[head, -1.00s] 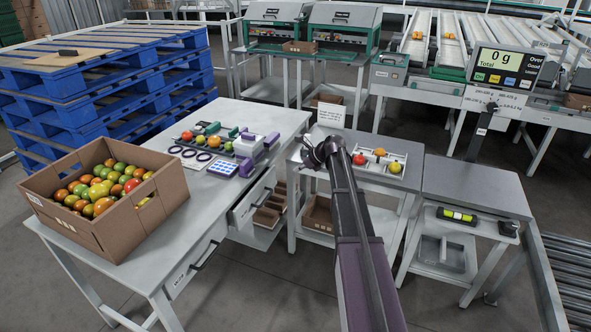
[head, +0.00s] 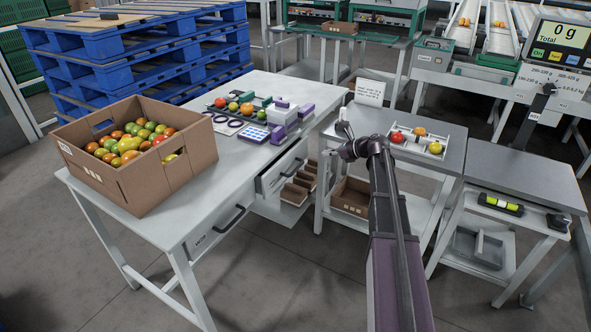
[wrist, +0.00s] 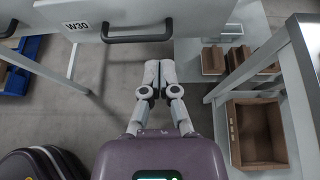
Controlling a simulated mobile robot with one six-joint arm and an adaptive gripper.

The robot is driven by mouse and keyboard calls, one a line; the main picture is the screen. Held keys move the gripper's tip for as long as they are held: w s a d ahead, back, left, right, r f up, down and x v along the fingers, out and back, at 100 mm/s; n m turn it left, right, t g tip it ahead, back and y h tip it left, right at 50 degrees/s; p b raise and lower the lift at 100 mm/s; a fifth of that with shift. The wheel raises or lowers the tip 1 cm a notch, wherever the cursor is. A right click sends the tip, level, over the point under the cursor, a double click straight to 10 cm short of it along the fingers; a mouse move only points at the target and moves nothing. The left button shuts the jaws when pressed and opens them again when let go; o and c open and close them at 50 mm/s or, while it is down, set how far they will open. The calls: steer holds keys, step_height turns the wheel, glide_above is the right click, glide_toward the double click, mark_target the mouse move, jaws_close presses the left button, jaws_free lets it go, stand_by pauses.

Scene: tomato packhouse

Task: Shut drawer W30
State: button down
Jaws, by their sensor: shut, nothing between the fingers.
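Drawer W30 (wrist: 75,26) has a pale front with a dark bar handle (wrist: 138,36) and a label at its left, across the top of the wrist view. In the head view the far drawer of the white bench (head: 282,168), apparently the same one, stands out from the bench; its label is too small to read there. My gripper (head: 343,130) is shut and empty, to the right of that drawer. In the wrist view my gripper (wrist: 158,72) has its fingers together, below the handle in the picture and apart from it.
A second drawer (head: 213,232) sits nearer in the bench. A carton of tomatoes (head: 165,190) stands on the bench top. Open floor lies in front.

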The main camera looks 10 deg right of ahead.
mark_target(291, 156)
steer(key=s+f+t+y+b, duration=0.3)
steer(key=s+f+b, duration=0.1)
steer(key=b, duration=0.7)
steer(key=shift+f+t+y, duration=0.2)
steer(key=shift+t+y, duration=0.1)
steer(key=shift+t, duration=0.1)
steer(key=shift+s, duration=0.1)
steer(key=shift+a, duration=0.15)
steer(key=x, duration=1.4)
